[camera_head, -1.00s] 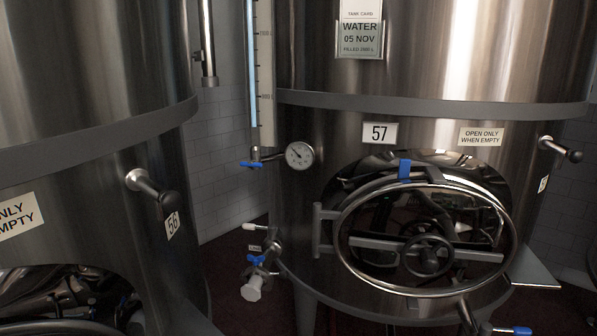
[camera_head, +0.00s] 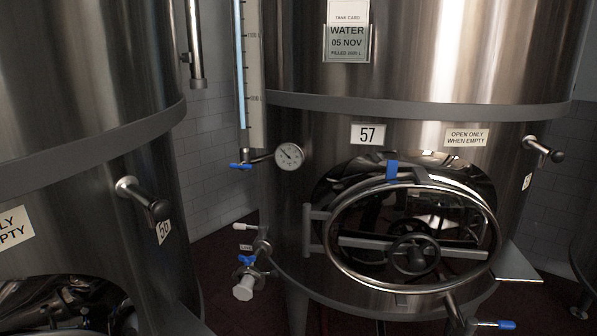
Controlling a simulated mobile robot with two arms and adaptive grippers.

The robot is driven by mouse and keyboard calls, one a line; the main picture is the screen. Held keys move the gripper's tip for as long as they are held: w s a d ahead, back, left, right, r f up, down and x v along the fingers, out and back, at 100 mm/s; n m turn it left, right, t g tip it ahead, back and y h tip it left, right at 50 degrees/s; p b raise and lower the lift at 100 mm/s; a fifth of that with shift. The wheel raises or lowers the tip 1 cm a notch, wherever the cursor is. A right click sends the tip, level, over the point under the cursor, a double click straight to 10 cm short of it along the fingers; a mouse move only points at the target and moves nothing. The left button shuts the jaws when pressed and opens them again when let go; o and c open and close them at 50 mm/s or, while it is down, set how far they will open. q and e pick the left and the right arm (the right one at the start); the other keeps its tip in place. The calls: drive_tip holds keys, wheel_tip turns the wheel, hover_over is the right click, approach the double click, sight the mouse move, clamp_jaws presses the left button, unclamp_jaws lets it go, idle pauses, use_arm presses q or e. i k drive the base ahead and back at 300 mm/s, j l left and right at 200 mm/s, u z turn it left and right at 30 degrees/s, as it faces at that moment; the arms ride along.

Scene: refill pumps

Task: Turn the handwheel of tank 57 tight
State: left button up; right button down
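Tank 57 (camera_head: 300,190) is a large steel tank right of centre in the head view, with a "57" plate (camera_head: 368,134). Low on its front is an oval manway door (camera_head: 333,261) with a polished rim, a hinge bracket at its left and a blue tab (camera_head: 392,170) at its top. The black handwheel (camera_head: 414,254) sits on a grey crossbar at the middle of the door. Whether it is tight cannot be told. Neither of my grippers shows in the view.
Tank 56 (camera_head: 80,150) stands close at the left, with a black-knobbed handle (camera_head: 147,200) sticking out. Tank 57 has a dial gauge (camera_head: 289,156), blue-levered valves (camera_head: 245,260) at lower left, and another blue lever (camera_head: 496,324) below the door. A flat plate (camera_head: 518,262) juts out at right.

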sight(413, 252)
drive_tip(key=z, duration=0.85)
